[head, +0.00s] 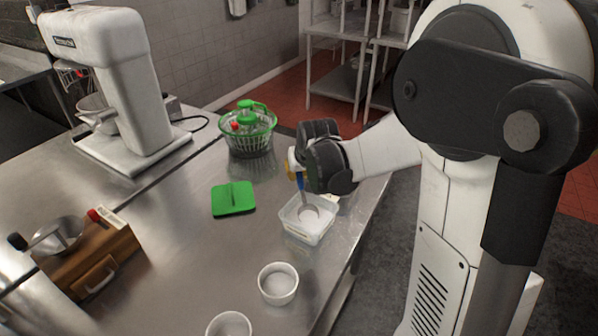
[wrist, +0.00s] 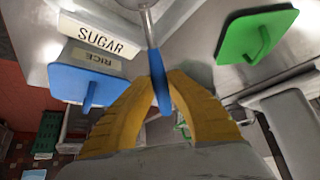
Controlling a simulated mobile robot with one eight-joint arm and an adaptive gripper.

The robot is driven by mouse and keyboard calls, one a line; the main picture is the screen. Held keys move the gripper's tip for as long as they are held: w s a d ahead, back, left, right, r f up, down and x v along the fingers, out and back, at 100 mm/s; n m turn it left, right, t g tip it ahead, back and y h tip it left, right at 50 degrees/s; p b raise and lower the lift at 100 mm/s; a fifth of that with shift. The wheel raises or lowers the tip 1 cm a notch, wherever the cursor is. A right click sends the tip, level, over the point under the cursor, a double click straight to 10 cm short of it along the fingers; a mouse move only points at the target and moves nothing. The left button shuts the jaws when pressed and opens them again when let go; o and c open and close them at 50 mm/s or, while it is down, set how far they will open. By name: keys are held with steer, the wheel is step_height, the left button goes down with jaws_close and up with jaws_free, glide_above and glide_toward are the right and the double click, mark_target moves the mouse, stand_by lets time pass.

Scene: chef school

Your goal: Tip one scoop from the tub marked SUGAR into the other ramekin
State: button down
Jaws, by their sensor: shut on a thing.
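My gripper (head: 299,172) is shut on the blue handle of a scoop (wrist: 160,80), seen between the yellow fingers (wrist: 160,88) in the wrist view. The scoop points down into or just over an open clear tub (head: 290,229); its round end shows within the tub's rim. I cannot tell whether it touches the contents or is loaded. In the wrist view the tub bears the label SUGAR (wrist: 100,38). Two white ramekins (head: 278,284) stand nearer me; the second (head: 229,325) is cut by the bottom edge. Their contents are unclear.
A green lid (head: 233,199) lies left of the tub. A RICE label (wrist: 96,60) and blue lid (wrist: 85,84) are beside the sugar tub. A green salad spinner (head: 248,132), a white mixer (head: 120,90) and a wooden box (head: 95,262) stand around. The counter's right edge is close.

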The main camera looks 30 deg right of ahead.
mark_target(302, 183)
steer(key=shift+s+a+r, duration=0.1)
steer(key=shift+s, duration=0.35)
steer(key=shift+s+a+r+p, duration=0.15)
steer(key=shift+s+r+p, duration=0.5)
steer(key=shift+s, duration=0.15)
step_height(302, 183, up, 5)
steer(key=p, duration=0.4)
steer(key=shift+w, duration=0.1)
steer(key=shift+w+r+p, duration=0.2)
steer(key=shift+r+p, duration=0.25)
steer(key=shift+r, duration=0.2)
steer(key=shift+w+r+p, duration=0.25)
steer(key=shift+r+p, duration=0.25)
steer(key=shift+r, duration=0.15)
steer(key=shift+w+r+p, duration=0.2)
steer(key=shift+r+p, duration=0.25)
steer(key=shift+r, duration=0.2)
